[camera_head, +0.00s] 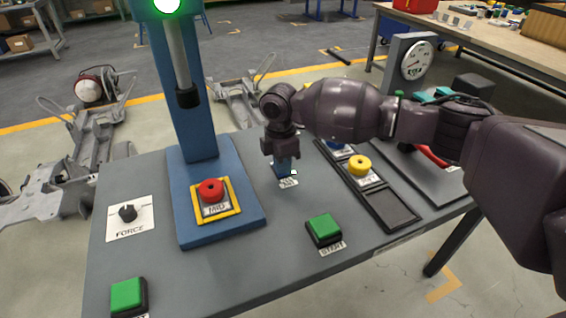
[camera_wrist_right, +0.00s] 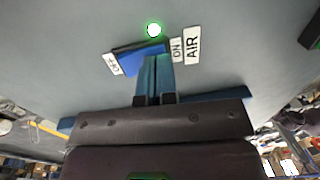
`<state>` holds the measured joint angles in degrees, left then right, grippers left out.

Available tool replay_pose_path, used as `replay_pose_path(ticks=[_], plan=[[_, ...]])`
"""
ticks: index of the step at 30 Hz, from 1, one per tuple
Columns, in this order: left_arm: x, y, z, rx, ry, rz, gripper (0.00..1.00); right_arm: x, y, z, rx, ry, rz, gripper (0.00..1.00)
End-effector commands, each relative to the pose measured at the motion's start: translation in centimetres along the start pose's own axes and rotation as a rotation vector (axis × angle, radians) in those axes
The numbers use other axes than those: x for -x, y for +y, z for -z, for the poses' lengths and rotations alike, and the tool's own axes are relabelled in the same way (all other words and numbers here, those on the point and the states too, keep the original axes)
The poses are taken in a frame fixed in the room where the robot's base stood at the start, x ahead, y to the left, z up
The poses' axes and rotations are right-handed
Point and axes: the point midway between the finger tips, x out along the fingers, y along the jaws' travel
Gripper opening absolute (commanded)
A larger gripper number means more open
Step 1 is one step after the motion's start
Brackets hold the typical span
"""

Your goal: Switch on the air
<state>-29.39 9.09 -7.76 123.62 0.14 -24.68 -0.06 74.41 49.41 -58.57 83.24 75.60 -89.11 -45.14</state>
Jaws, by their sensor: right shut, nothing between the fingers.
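The air switch shows in the right wrist view as a blue rocker (camera_wrist_right: 138,57) with an OFF label (camera_wrist_right: 114,64) on its left, and an ON label (camera_wrist_right: 177,50) and AIR label (camera_wrist_right: 192,46) on its right. A small round lamp (camera_wrist_right: 154,30) beside it glows white-green. My right gripper (camera_wrist_right: 157,99) is shut and empty, its blue fingertips over the ON side of the rocker. I cannot tell whether they touch, or which way the rocker is tilted. In the head view my right gripper (camera_head: 285,170) points down at the panel and hides the switch. My left gripper is not in view.
The grey panel table (camera_head: 275,240) also carries a red MID button (camera_head: 211,191), a green START button (camera_head: 323,228), another green button (camera_head: 127,296), a FORCE knob (camera_head: 127,212) and a yellow button (camera_head: 359,165). A blue column (camera_head: 195,125) stands left of my gripper, a gauge (camera_head: 416,61) behind.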

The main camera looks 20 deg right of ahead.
Motion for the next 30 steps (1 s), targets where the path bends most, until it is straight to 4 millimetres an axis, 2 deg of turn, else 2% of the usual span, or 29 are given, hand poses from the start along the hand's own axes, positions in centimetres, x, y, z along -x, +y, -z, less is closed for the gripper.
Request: replay_pose_path(ticks=[19,30], plan=[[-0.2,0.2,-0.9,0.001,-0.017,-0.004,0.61,0.5,1.4,0.0,-0.001,-0.001,0.003,0.0],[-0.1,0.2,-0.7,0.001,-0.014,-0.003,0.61,0.6,1.4,0.0,0.0,-0.001,0.003,0.0]])
